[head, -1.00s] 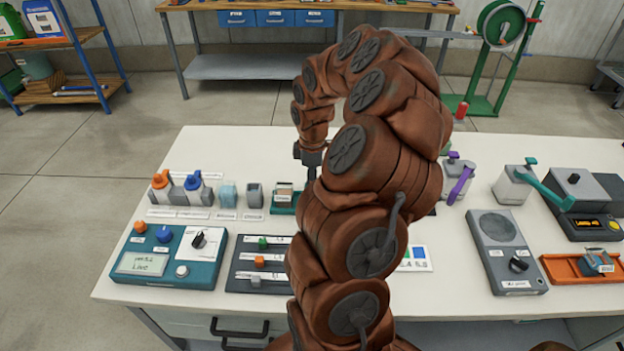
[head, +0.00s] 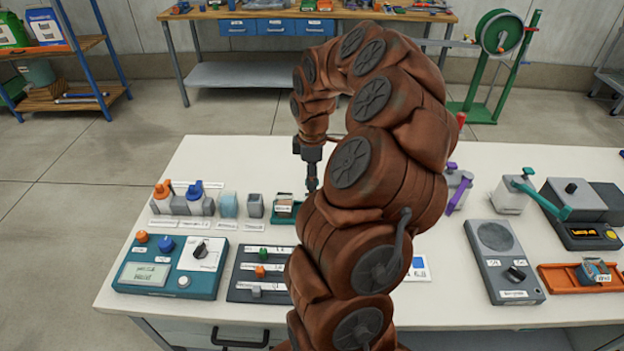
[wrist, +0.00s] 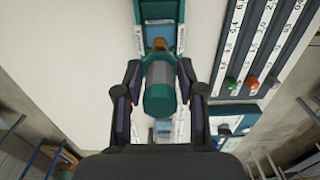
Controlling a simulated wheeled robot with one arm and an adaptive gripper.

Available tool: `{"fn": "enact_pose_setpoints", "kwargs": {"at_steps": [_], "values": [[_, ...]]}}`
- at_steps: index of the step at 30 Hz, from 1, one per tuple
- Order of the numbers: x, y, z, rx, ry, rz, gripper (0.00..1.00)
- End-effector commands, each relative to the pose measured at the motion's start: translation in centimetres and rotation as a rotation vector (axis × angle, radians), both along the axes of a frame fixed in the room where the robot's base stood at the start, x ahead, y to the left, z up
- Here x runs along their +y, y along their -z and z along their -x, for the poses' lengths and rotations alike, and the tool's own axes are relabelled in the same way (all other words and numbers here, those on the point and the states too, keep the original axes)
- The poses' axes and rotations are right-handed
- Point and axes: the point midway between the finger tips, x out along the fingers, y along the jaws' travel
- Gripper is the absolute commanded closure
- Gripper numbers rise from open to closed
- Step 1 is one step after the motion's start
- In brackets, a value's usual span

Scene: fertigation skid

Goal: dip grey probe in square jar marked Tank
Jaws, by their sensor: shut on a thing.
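My gripper (wrist: 158,92) is shut on a cylindrical probe (wrist: 158,95), grey along its side with a teal end, in the wrist view. In the head view my gripper (head: 312,183) points down near a teal holder (head: 279,217) at the back of the bench. The probe is not clear there, being small and partly behind my arm. A small pale-blue jar (head: 228,205) and a grey jar (head: 254,207) stand left of the holder. Their labels are too small to read, so I cannot tell which is marked Tank.
Orange-topped (head: 162,192) and blue-topped (head: 195,192) units stand left of the jars. A teal control box (head: 170,266) and a dark slider panel (head: 262,273) lie in front. My arm hides the bench middle. A grey meter (head: 503,258) stands to the right.

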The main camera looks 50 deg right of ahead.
Motion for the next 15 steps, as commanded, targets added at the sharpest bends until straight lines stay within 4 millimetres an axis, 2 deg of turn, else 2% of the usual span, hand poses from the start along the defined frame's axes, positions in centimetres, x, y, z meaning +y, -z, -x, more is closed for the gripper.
{"fn": "enact_pose_setpoints", "kwargs": {"at_steps": [15], "values": [[0.1,-3.2,0.0,0.001,-0.001,-0.002,1.00]]}}
